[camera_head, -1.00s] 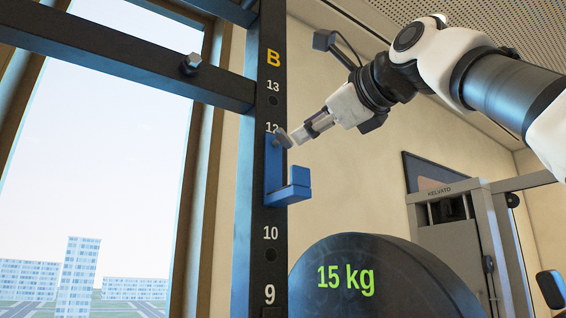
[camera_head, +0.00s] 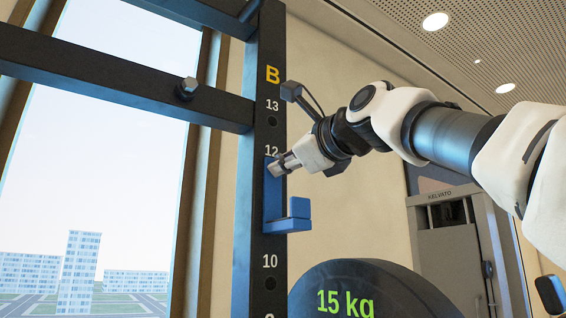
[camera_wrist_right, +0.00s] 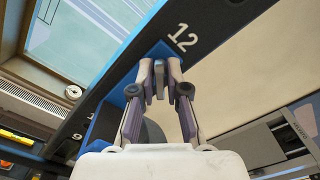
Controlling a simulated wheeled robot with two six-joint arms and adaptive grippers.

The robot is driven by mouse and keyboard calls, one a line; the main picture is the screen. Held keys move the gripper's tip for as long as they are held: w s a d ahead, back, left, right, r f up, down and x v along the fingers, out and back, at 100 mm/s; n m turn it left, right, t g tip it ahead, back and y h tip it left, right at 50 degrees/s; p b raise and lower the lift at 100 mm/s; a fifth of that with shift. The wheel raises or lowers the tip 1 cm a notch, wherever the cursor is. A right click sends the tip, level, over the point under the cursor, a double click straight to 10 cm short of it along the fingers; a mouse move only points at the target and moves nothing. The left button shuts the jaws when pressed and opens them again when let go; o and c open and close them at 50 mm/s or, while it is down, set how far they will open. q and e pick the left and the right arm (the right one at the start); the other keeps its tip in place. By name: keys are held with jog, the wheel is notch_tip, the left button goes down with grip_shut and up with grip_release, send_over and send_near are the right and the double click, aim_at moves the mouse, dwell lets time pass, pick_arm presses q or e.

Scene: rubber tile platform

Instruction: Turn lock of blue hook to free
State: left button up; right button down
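The blue hook (camera_head: 272,212) is mounted on the black rack upright, below the number 12, with its arm sticking out to the right. Its lock, a small grey lever (camera_wrist_right: 159,82), is at the top of the hook in the right wrist view. My right gripper (camera_head: 276,168) is at the hook's top and hides the lock in the head view. In the right wrist view its fingers (camera_wrist_right: 160,70) stand on both sides of the lever, with narrow gaps seeming to remain. Whether either finger touches it is unclear. My left gripper is not in view.
The numbered upright (camera_head: 262,100) joins a dark crossbar (camera_head: 120,78) with a bolt at the left. A 15 kg weight plate (camera_head: 350,285) stands below right of the hook. A grey machine (camera_head: 450,235) is behind. Open air lies right of the hook.

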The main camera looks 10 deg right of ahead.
jog(key=shift+n, duration=0.3)
jog(key=n, duration=0.4)
jog(key=shift+r, duration=0.15)
jog(key=n, duration=0.4)
jog(key=shift+s+r, duration=0.1)
jog(key=shift+r, duration=0.05)
jog(key=shift+d, duration=0.1)
dwell(0.5)
jog(key=c, duration=1.3)
grip_release()
jog(key=shift+w+f, duration=0.2)
jog(key=shift+w, duration=0.15)
jog(key=shift+s, duration=0.15)
